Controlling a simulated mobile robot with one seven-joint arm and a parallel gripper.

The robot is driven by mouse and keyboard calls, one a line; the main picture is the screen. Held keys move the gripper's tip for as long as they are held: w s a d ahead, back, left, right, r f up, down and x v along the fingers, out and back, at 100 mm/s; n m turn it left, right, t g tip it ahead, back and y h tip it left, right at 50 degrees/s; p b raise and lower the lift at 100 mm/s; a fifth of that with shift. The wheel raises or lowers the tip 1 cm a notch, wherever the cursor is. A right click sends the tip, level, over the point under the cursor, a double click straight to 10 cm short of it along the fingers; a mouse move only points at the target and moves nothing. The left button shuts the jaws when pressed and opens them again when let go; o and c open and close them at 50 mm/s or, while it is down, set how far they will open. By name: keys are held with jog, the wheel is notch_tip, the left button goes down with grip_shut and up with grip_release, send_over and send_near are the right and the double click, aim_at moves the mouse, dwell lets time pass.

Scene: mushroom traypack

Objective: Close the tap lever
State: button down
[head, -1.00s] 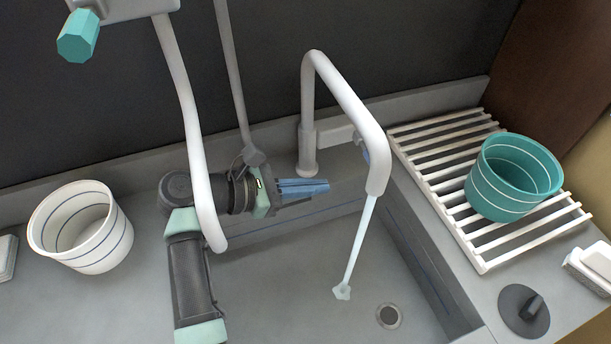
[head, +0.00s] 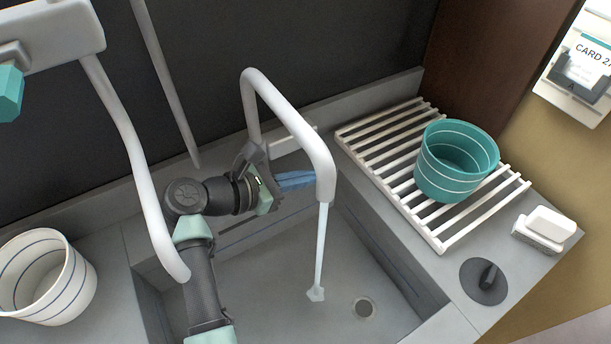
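The white gooseneck tap (head: 293,118) stands at the back edge of the sink, and a stream of water (head: 320,250) runs from its spout into the basin. A pale horizontal bar (head: 292,144), which looks like the tap lever, sticks out to the right of the tap's base; its far end is partly hidden behind the spout. My gripper (head: 308,180) points right with its blue fingers below the bar in the picture, near the spout. I see no contact with the bar. The fingers overlap in this view, so their opening is unclear. My wrist hides the tap's base.
The grey sink (head: 270,278) has a drain (head: 365,307). A white pot (head: 45,285) stands left. A white hose (head: 130,150) hangs near my arm.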

jog(key=shift+w+d+r, duration=0.15)
jog(key=shift+d+r, duration=0.05)
jog(key=shift+r, duration=0.6)
jog(key=shift+r, duration=0.15)
